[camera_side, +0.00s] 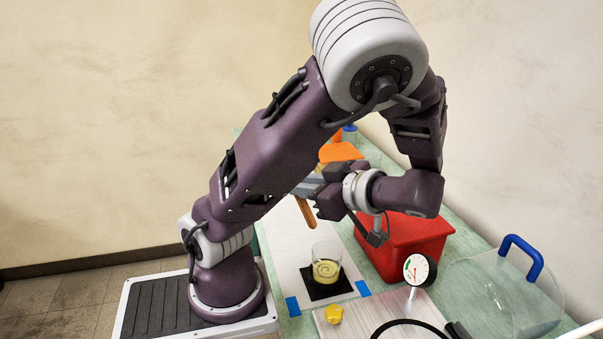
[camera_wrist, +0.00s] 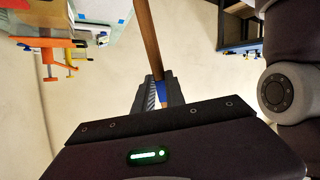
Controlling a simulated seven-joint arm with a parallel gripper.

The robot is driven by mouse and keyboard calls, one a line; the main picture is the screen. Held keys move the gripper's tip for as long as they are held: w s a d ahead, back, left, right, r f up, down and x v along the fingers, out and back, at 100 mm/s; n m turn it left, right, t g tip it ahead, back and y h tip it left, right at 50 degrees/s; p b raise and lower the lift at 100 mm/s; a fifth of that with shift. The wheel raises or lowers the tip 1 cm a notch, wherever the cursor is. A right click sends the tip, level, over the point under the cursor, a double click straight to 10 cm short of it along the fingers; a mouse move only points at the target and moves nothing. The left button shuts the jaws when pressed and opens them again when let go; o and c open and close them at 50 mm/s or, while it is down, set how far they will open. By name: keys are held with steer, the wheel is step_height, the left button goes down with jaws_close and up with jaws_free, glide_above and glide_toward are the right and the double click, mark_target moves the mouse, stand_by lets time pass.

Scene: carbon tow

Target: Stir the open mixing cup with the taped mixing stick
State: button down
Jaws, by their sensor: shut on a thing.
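The mixing stick (camera_side: 306,213) is brown and slants down out of my gripper (camera_side: 311,188) in the side view. In the wrist view the stick (camera_wrist: 148,42) runs up from between the fingers of my gripper (camera_wrist: 158,95), with blue tape at the grip. My gripper is shut on the taped part. The open mixing cup (camera_side: 327,263) is clear, holds a yellowish mass with a swirl on top, and stands upright on a black square pad (camera_side: 338,290). The stick's lower end shows outside the cup, above and slightly left of its rim. The cup is not visible in the wrist view.
A red bin (camera_side: 405,243) stands behind and right of the cup. A yellow lump (camera_side: 333,314) sits in front. Orange clamps (camera_wrist: 62,66) show in the wrist view.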

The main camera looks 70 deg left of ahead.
steer(key=shift+w+d+f, duration=0.45)
steer(key=shift+w+f, duration=0.35)
steer(key=shift+f, duration=1.3)
steer(key=shift+w+d+f, duration=0.4)
steer(key=shift+w+f, duration=0.35)
steer(key=shift+f, duration=1.4)
steer(key=shift+w+d+f, duration=0.45)
steer(key=shift+w+f, duration=0.35)
steer(key=shift+f, duration=1.3)
